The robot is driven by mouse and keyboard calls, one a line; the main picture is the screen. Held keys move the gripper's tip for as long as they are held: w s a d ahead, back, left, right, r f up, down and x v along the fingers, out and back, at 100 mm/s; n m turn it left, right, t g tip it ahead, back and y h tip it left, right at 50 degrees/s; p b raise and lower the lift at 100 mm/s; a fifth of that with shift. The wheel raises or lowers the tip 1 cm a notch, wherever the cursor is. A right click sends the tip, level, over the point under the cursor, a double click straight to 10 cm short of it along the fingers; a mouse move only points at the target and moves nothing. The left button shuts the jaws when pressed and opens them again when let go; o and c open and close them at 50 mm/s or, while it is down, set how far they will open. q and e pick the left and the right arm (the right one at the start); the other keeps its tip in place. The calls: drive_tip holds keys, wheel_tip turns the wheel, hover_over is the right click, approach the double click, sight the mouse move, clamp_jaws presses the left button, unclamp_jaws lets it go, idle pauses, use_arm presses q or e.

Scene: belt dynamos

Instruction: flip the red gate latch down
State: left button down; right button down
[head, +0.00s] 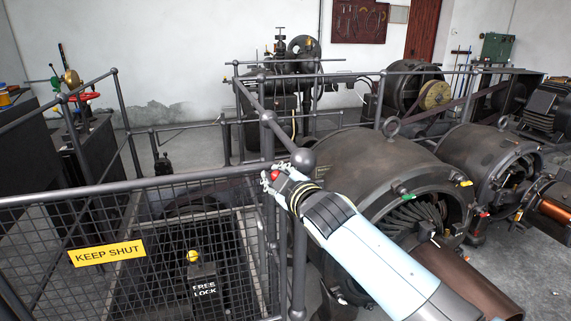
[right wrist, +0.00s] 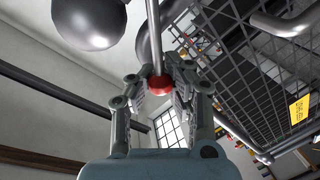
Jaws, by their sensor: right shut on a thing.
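The red gate latch (head: 275,175) shows as a small red piece at the gate post, at the tip of my right gripper (head: 276,181). In the right wrist view the latch is a red knob (right wrist: 160,86) at the end of a thin grey rod. My right gripper (right wrist: 160,82) has its fingers closed on both sides of the knob. The mesh gate (head: 170,230) carries a yellow "KEEP SHUT" plate (head: 107,253). How the latch meets the post is hidden behind my gripper. My left gripper is not in view.
A yellow knob (head: 193,256) on a "FREE LOCK" box (head: 204,287) stands behind the mesh. A large dark dynamo (head: 365,170) is close to my right arm. Grey railings with a ball-topped post (head: 303,160) surround the gate.

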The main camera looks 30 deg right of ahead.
sight(262, 202)
drive_tip(key=f+n+b, duration=0.1)
drive_tip(key=a+f+n+b, duration=0.1)
drive_tip(key=f+n, duration=0.1)
drive_tip(key=a+f+n+h+b, duration=0.1)
drive_tip(key=f, duration=0.1)
drive_tip(key=shift+w+a+f+g, duration=0.15)
drive_tip(key=shift+w+f+g, duration=0.1)
drive_tip(key=shift+g, duration=0.15)
drive_tip(key=shift+a+f+n+b, duration=0.1)
drive_tip(key=shift+f+n+b, duration=0.4)
drive_tip(key=shift+f+n, duration=0.1)
drive_tip(key=shift+f+b, duration=0.5)
drive_tip(key=shift+f, duration=0.15)
drive_tip(key=shift+s+f, duration=0.1)
drive_tip(key=c, duration=1.6)
unclamp_jaws()
drive_tip(key=o, duration=0.5)
drive_tip(key=shift+s+a+r, duration=0.1)
drive_tip(key=shift+s+r, duration=0.05)
drive_tip(key=shift+r, duration=0.05)
drive_tip(key=shift+c, duration=0.2)
